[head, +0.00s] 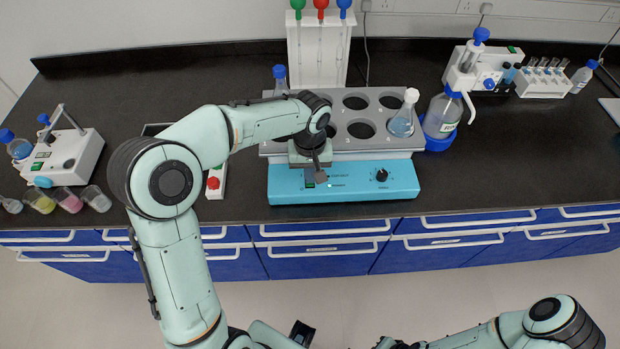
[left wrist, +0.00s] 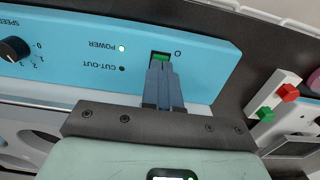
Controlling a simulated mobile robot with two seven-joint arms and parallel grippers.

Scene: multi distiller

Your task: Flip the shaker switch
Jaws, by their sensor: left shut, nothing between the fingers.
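The shaker (head: 343,180) stands on the black bench. It has a light blue front panel and a grey top tray with round holes. Its green switch (left wrist: 160,57) shows in the left wrist view, beside an "O" mark. The small power light (left wrist: 122,48) glows. The black speed knob (head: 382,175) is at the panel's right. My left gripper (head: 318,174) is shut and empty, and points down at the panel's left part. In the left wrist view its fingertips (left wrist: 160,68) overlap the switch's edge; I cannot tell if they touch it. My right gripper is not visible.
A flask with a white cap (head: 403,120) sits in the tray, and a blue-capped one (head: 280,80) stands behind. A small box with red (head: 213,183) and green buttons is left of the shaker. A bottle (head: 442,115) stands at the right.

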